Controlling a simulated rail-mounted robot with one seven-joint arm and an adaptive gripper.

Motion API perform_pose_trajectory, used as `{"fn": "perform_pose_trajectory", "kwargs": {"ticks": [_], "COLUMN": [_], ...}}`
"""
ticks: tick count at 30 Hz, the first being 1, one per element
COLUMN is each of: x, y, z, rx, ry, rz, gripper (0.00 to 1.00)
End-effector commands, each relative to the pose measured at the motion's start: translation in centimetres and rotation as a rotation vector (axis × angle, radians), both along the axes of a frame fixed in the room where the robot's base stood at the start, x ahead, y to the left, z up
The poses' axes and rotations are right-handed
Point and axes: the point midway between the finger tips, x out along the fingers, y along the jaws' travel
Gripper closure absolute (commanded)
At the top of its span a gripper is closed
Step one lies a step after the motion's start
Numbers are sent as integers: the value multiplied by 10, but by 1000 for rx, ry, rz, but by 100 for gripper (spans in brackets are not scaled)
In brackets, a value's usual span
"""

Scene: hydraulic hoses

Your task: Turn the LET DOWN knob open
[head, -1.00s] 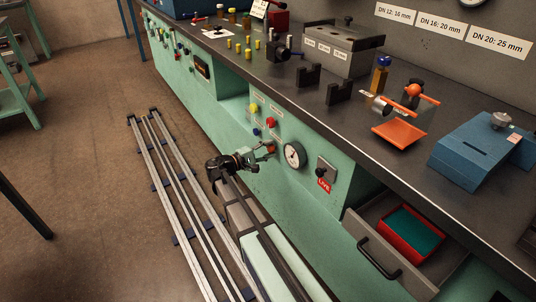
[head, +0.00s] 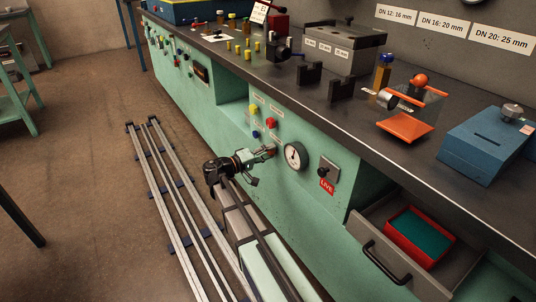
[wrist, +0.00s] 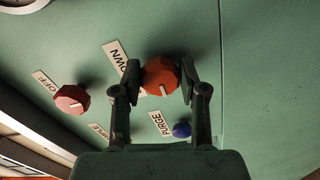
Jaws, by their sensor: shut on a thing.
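The LET DOWN knob (wrist: 160,76) is orange-red and faceted, with a white pointer mark on its face. It sits on the green panel between my two fingers, beside a white label (wrist: 117,58) of which "OWN" can be read. My gripper (wrist: 161,80) is shut on the knob, one finger on each side. In the head view my gripper (head: 266,153) reaches the bench front just left of the gauge. There the hand mostly hides the knob.
A red knob (wrist: 71,99) by an OFF label and a blue knob (wrist: 182,130) by a PURGE label are close by. A pressure gauge (head: 295,156) and a LIVE switch plate (head: 327,172) are to the right. An open drawer (head: 407,240) juts out further right.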

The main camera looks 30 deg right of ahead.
Motion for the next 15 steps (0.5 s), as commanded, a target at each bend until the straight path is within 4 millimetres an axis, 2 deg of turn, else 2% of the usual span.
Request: {"fn": "perform_pose_trajectory", "kwargs": {"ticks": [10, 11, 12, 13, 15], "x": [1, 1, 1, 1, 0], "y": [-1, -1, -1, -1, -1], "z": [0, 1, 1, 0, 0], "rx": [1, 1, 1, 0, 0], "ry": [-5, -5, -5, -4, -4], "rz": [0, 0, 0, 0, 0], "gripper": [93, 54, 40, 33, 33]}}
